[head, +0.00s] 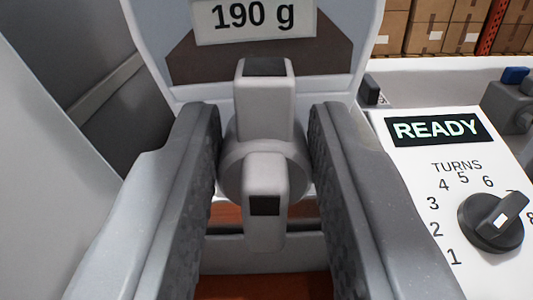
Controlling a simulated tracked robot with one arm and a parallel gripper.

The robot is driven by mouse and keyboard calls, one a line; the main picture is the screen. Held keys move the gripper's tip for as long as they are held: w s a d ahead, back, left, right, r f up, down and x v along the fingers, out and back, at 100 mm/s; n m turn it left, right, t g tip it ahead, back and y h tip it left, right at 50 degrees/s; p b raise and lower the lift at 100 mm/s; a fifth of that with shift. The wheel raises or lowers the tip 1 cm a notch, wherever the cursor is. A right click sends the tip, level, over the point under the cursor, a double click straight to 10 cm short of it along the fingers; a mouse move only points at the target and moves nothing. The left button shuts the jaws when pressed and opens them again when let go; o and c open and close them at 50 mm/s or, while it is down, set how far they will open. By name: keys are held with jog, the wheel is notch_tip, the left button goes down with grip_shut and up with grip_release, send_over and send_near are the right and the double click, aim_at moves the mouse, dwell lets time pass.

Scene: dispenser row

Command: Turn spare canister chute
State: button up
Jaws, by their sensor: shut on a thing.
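A grey-white chute knob (264,190) with a round hub and an upright bar handle stands in the middle of the head view. Dark patches mark the top and lower end of its bar. My gripper (265,155) has one finger on each side of the hub and is shut on the knob. Behind it is the canister (352,60), with brown contents in its window and a "190 g" label (255,17). Reddish-brown surfaces show below the knob, partly hidden by my fingers.
At right, a white panel (405,165) carries a lit "READY" display (437,128) and a black "TURNS" dial (491,221) with its pointer toward 7. A grey device with a blue top (514,76) and cardboard boxes (430,28) are behind. A pale wall stands close at left.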

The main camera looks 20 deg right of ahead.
jog(key=m, duration=0.4)
jog(key=m+b, duration=0.1)
jog(key=shift+s+d+f+m, duration=0.15)
jog(key=shift+d+m, duration=0.1)
jog(key=shift+m, duration=0.15)
jog(key=m+b, duration=0.1)
jog(key=m, duration=0.2)
jog(key=m+b, duration=0.1)
jog(key=m, duration=0.2)
jog(key=shift+d+f+b, duration=0.2)
jog(key=shift+b, duration=0.15)
jog(key=o, duration=0.6)
jog(key=shift+o, duration=0.2)
jog(key=shift+s+a, duration=0.25)
jog(key=shift+s, duration=0.2)
jog(key=p+v, duration=0.3)
jog(key=v, duration=0.9)
jog(key=shift+s, duration=0.35)
